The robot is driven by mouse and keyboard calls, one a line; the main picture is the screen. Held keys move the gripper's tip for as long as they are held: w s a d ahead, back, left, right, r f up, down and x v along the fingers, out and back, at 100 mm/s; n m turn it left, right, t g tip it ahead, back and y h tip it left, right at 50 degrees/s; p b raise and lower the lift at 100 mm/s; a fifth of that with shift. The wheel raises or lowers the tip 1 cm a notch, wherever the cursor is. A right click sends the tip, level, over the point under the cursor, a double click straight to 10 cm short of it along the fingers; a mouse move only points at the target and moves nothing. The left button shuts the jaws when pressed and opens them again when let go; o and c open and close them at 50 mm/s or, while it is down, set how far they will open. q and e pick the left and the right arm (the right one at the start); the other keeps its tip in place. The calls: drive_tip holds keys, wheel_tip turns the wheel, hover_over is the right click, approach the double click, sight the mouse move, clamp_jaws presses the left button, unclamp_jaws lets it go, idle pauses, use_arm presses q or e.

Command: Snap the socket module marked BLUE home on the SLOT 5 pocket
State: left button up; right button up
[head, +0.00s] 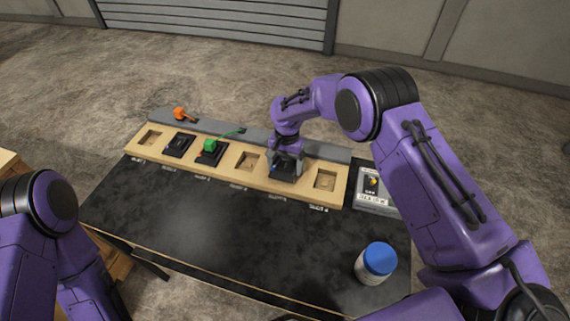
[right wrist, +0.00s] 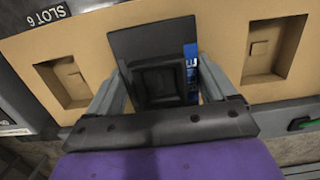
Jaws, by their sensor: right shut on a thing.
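The socket module marked BLUE (right wrist: 165,80) is a dark square block with a raised socket and a blue label on one edge. It also shows in the head view (head: 283,174), partly under my right gripper (head: 288,158). My right gripper, also in the right wrist view (right wrist: 160,85), is shut on the module's raised middle, one finger on each side. The module covers the SLOT 5 pocket, which is hidden beneath it, beside the empty SLOT 6 pocket (head: 325,181). I cannot tell whether it is fully seated. My left gripper is out of view.
The tan pocket board (head: 227,164) also holds two dark modules, one with a green plug (head: 209,145). An orange plug (head: 180,113) lies on the grey rear strip. A blue-lidded jar (head: 378,262) stands front right, a grey switch box (head: 374,190) at right. The front tabletop is mostly clear.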

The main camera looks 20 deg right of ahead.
drive_tip(key=shift+s+f, duration=0.1)
drive_tip(key=o, duration=1)
drive_tip(key=shift+c, duration=0.2)
drive_tip(key=shift+r, duration=0.25)
wheel_tip(320, 180, up, 10)
drive_tip(key=w+b, duration=0.1)
drive_tip(key=b, duration=0.1)
drive_tip(key=shift+w+d, duration=0.2)
drive_tip(key=shift+d, duration=0.05)
drive_tip(key=shift+r, duration=0.1)
